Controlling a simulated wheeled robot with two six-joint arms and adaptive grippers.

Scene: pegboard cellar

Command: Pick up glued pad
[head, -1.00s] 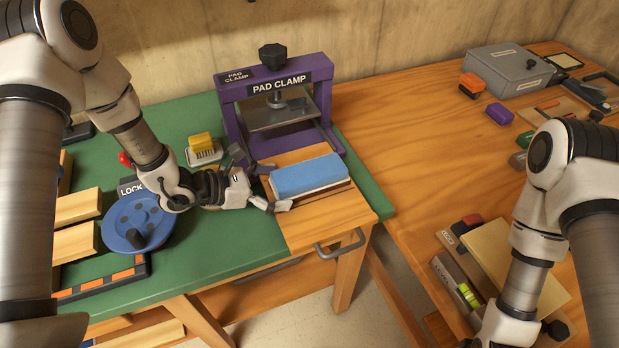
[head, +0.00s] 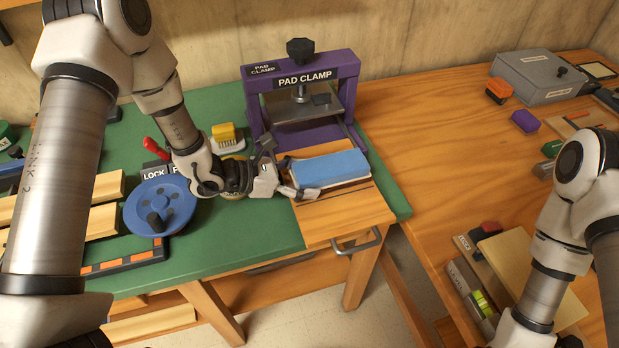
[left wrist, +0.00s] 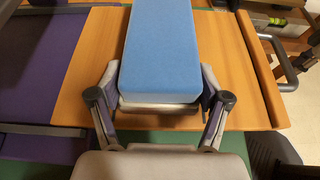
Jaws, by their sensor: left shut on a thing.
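The glued pad (head: 329,168) is a blue block on a pale base. It lies over the wooden board in front of the purple pad clamp (head: 353,72). My left gripper (head: 300,192) comes in from the left and is shut on the pad's near-left end. In the left wrist view the pad (left wrist: 160,45) runs away from the camera, with one finger of the left gripper (left wrist: 160,105) on each side of its base. I cannot tell whether the pad touches the board below. My right arm shows at the right, but its gripper is out of view.
A blue handwheel (head: 160,206) stands left of my left gripper. A yellow-topped brush (head: 226,136) lies behind it. The wooden board (head: 350,215) has a metal handle (head: 356,243) at its front. A grey box (head: 538,75) stands at the back right. The wooden bench's middle is clear.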

